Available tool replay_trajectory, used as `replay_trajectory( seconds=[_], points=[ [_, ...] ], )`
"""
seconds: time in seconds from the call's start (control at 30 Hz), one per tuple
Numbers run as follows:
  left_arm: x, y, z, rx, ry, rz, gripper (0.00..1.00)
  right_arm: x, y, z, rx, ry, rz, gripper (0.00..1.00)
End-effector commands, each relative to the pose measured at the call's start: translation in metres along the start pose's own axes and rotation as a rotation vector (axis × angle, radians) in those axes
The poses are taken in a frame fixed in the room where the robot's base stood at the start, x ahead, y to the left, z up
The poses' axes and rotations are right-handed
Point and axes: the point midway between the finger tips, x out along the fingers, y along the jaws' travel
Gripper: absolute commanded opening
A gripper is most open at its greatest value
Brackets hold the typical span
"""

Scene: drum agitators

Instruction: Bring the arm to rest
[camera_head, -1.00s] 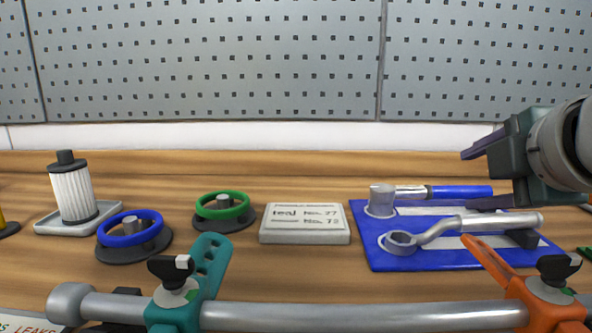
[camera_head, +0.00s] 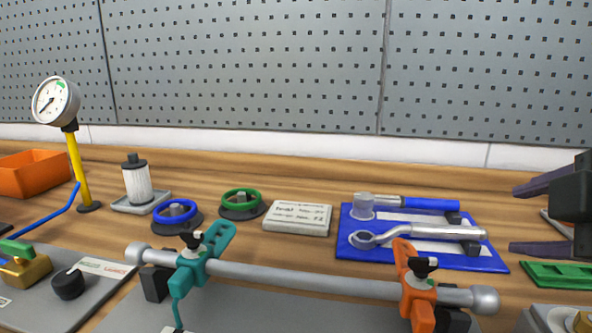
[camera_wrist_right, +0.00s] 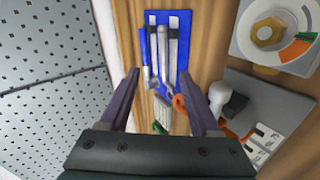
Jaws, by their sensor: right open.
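My right gripper (camera_head: 530,218) is at the right edge of the head view. Its two dark fingers point left and stand apart, with nothing between them. It hangs to the right of the blue tool mat (camera_head: 350,253). In the right wrist view, the open fingers (camera_wrist_right: 165,97) frame the bench, with the blue mat (camera_wrist_right: 154,18) beyond them. On the mat lie a blue-handled tool (camera_head: 430,204) and a silver ring-ended wrench (camera_head: 440,233). My left gripper is not in view.
A grey bar (camera_head: 300,281) with a teal clamp (camera_head: 200,262) and an orange clamp (camera_head: 418,285) crosses the front. Behind it are a label block (camera_head: 298,218), green (camera_head: 241,198) and blue (camera_head: 175,212) rings, a filter (camera_head: 137,183) and a gauge (camera_head: 55,101). A pegboard (camera_head: 250,70) closes the back.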

Motion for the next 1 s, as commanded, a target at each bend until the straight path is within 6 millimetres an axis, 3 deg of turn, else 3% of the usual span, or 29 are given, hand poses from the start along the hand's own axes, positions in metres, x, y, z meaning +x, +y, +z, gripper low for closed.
replay_trajectory(
  seconds=[0.03, 0.17, 0.5, 1.0],
  points=[
    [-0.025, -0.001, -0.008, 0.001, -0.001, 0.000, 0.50, -0.017, 0.013, -0.007, 0.024, 0.009, -0.019, 0.64],
    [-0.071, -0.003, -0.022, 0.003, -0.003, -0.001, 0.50, -0.049, 0.028, -0.022, 0.101, 0.025, -0.075, 0.64],
    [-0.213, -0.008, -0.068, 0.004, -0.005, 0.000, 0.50, -0.160, 0.072, -0.055, 0.398, 0.012, -0.268, 0.64],
    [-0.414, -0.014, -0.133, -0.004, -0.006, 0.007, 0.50, -0.338, 0.145, -0.061, 0.869, -0.209, -0.523, 0.64]
  ],
)
